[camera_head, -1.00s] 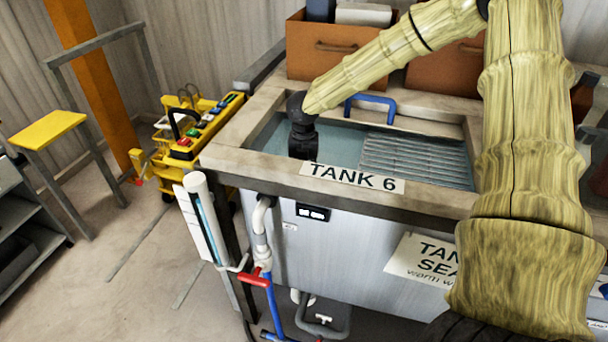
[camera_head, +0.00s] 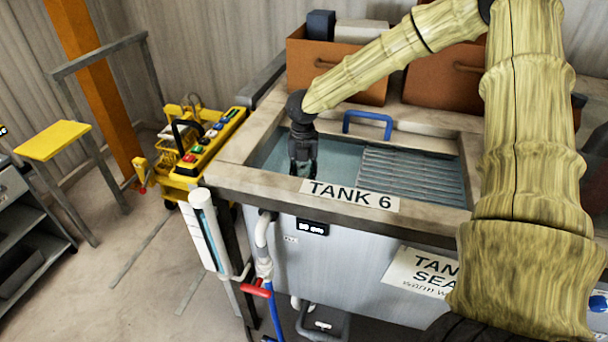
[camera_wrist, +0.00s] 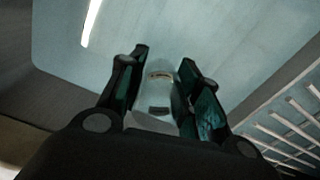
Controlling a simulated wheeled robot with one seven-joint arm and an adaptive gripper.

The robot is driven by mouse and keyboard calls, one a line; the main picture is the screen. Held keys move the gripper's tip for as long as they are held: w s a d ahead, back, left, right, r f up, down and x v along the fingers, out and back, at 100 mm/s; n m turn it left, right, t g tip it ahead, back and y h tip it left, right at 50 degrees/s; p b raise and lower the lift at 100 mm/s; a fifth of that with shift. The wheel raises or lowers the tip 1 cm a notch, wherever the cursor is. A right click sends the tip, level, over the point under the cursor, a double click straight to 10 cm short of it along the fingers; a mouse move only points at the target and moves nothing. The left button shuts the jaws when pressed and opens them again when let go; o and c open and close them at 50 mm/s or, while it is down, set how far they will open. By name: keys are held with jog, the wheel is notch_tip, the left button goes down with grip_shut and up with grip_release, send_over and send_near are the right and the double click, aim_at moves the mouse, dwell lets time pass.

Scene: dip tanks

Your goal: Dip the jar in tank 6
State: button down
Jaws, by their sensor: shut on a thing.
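My gripper (camera_head: 302,160) points down over the left part of tank 6 (camera_head: 235,178), inside its rim. In the wrist view my gripper (camera_wrist: 160,88) has its two fingers on either side of a pale, see-through jar (camera_wrist: 158,100) and is shut on it. The jar is hard to make out against the pale blue liquid (camera_wrist: 200,35). In the head view the jar is hidden or too small to tell. The fingertips are close to the liquid; I cannot tell how deep the jar sits.
A metal rack (camera_head: 415,175) fills the right part of the tank and also shows in the wrist view (camera_wrist: 285,130). A blue handle (camera_head: 368,124) stands behind it. Brown boxes (camera_head: 350,75) stand at the back. A yellow cart (camera_head: 190,155) stands to the left.

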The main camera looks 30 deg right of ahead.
notch_tip(320, 180, up, 8)
jog(key=p, duration=0.6)
jog(key=shift+p, duration=0.4)
jog(key=shift+w+r, duration=0.1)
jog(key=shift+r, duration=0.05)
dwell(1.8)
notch_tip(320, 180, up, 10)
jog(key=p, duration=0.5)
dwell(0.6)
jog(key=shift+d, duration=0.1)
dwell(0.5)
